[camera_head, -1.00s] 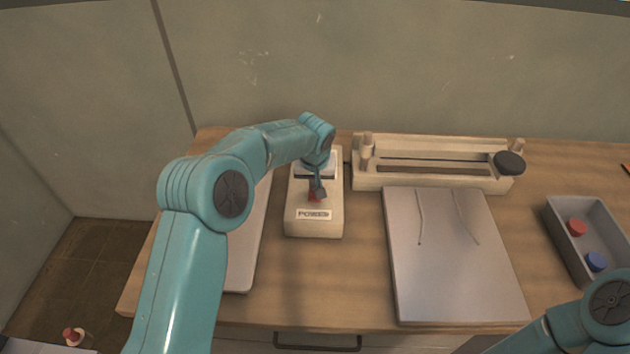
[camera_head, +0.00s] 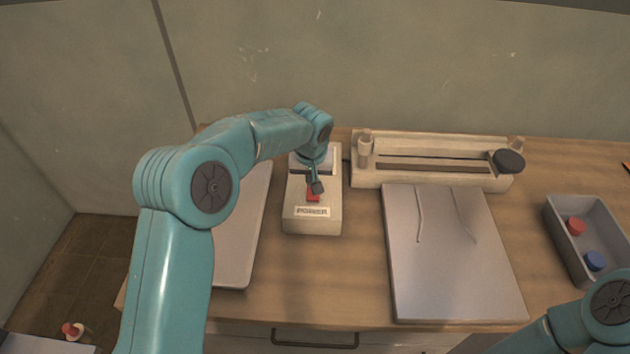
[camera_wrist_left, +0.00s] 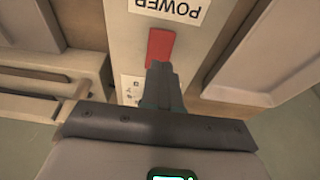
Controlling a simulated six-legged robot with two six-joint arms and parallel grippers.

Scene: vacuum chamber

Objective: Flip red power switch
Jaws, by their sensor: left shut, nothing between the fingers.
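The red power switch (camera_head: 313,196) sits on a cream box (camera_head: 301,223) with a POWER label (camera_head: 311,211). In the left wrist view the switch is a red rectangle (camera_wrist_left: 160,47) just beyond my fingertips, below the upside-down label (camera_wrist_left: 170,8). My left gripper (camera_head: 317,187) is shut and empty, right at the switch; its fingers (camera_wrist_left: 160,72) overlap the near end of the switch in the wrist view. I cannot tell whether they touch it. Part of the switch is hidden behind the fingers. My right arm shows at the lower right, but its gripper is out of view.
A grey board (camera_head: 455,270) with two thin wires lies right of the box. Behind it stands a cream slotted fixture (camera_head: 440,181) with a dark knob (camera_head: 508,162). A grey tray (camera_head: 557,222) holds a red and a blue cap. A pale panel (camera_head: 240,255) lies left.

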